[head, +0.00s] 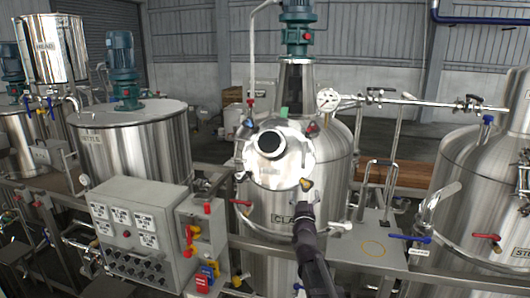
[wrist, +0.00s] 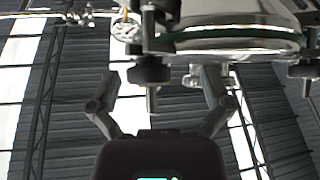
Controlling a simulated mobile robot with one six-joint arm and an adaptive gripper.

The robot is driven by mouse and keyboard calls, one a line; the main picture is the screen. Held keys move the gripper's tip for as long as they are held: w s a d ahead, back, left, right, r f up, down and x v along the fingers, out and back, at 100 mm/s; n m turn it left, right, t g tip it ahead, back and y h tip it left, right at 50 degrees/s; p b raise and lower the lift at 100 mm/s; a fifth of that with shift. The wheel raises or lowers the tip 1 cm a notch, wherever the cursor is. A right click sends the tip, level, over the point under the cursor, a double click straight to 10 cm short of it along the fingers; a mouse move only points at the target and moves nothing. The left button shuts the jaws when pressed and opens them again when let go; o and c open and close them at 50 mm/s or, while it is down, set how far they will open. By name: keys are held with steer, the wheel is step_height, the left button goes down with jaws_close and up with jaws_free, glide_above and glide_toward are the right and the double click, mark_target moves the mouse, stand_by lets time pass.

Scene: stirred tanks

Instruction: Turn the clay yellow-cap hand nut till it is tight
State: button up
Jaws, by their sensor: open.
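The clay tank (head: 283,205) is the steel vessel in the middle of the head view, its label partly hidden by my arm. A round manway cover (head: 270,165) with a dark central port faces me on its upper front. The yellow-cap hand nut (head: 306,185) sits at the cover's lower right rim. My gripper (head: 304,210) is just below it. In the wrist view my gripper (wrist: 159,80) is open, its fingers apart on either side of a dark hand nut (wrist: 150,71) with a stem. No yellow cap shows there, and contact is not visible.
Other hand nuts with red (head: 313,127) and green (head: 284,112) caps ring the cover. A control box (head: 140,235) stands to the left. A pressure gauge (head: 327,99) and pipe are at the upper right. A railing crosses in front of the tank.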

steer(key=s+a+f+n+g+y+b, duration=0.1)
steer(key=s+a+f+g+y+b, duration=0.2)
steer(key=f+g, duration=0.5)
steer(key=s+f+n+g+y, duration=0.1)
steer(key=s+f+g+y, duration=0.15)
steer(key=s+f, duration=0.7)
steer(key=s+d+f+m+g+h+b, duration=0.2)
steer(key=s+d+f+m+g+h, duration=0.1)
steer(key=s+f+g, duration=0.8)
steer(key=s+d+f, duration=0.1)
steer(key=s+f, duration=0.1)
steer(key=s, duration=0.2)
steer(key=shift+d, duration=0.15)
